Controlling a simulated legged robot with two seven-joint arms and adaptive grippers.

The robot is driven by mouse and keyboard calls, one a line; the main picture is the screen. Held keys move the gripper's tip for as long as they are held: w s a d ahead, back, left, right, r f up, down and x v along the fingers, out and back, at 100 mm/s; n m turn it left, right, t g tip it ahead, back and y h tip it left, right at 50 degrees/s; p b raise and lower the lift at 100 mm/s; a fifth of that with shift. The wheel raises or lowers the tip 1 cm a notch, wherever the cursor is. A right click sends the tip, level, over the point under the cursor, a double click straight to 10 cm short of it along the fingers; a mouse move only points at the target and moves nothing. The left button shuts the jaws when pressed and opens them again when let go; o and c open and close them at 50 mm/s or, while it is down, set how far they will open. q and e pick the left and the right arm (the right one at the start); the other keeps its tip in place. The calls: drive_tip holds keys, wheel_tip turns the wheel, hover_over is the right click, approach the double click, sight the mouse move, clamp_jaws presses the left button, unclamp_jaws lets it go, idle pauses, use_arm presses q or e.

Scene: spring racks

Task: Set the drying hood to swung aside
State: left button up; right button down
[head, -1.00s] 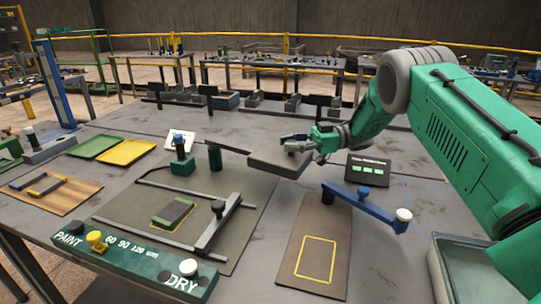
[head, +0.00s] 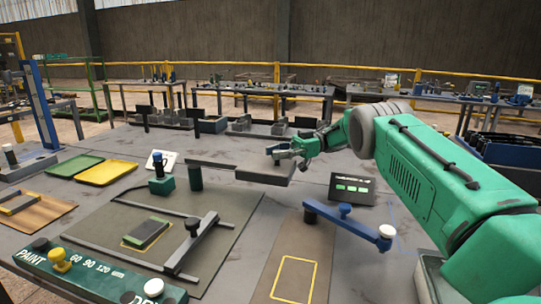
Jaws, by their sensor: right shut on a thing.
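The drying hood (head: 262,174) is a flat grey box on a grey arm. The hood reaches right from the post, over the bare table and behind the dark mat, not above the mat's green-topped plate (head: 146,233). My right gripper (head: 277,153) is shut on the hood at the top of its far right part; the fingers hide the grip itself. My left gripper is not in view.
A blue bar (head: 335,216) with a white knob lies right of the hood, beside a small display (head: 352,188). A PAINT/DRY panel (head: 95,272) is at the front left. Green (head: 75,166) and yellow (head: 106,173) trays sit at the left.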

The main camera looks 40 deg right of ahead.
drive_tip(key=shift+d+r, duration=0.3)
drive_tip(key=shift+r, duration=0.1)
drive_tip(key=c, duration=1.3)
unclamp_jaws()
drive_tip(key=shift+d, duration=0.1)
drive_tip(key=shift+o, duration=0.6)
drive_tip(key=shift+d+f, duration=0.2)
drive_tip(key=shift+d, duration=0.05)
drive_tip(key=shift+w+d+f, duration=0.15)
drive_tip(key=shift+d+f, duration=0.2)
drive_tip(key=shift+d, duration=0.1)
drive_tip(key=r, duration=0.2)
drive_tip(key=a+r, duration=0.1)
drive_tip(key=r, duration=0.2)
drive_tip(key=shift+a+r, duration=0.15)
drive_tip(key=shift+a, duration=0.05)
drive_tip(key=shift+w+d+r, duration=0.1)
drive_tip(key=shift+d+r, duration=0.15)
drive_tip(key=shift+r, duration=0.95)
drive_tip(key=shift+d+r, duration=0.25)
drive_tip(key=shift+r, duration=0.9)
drive_tip(key=shift+d, duration=0.1)
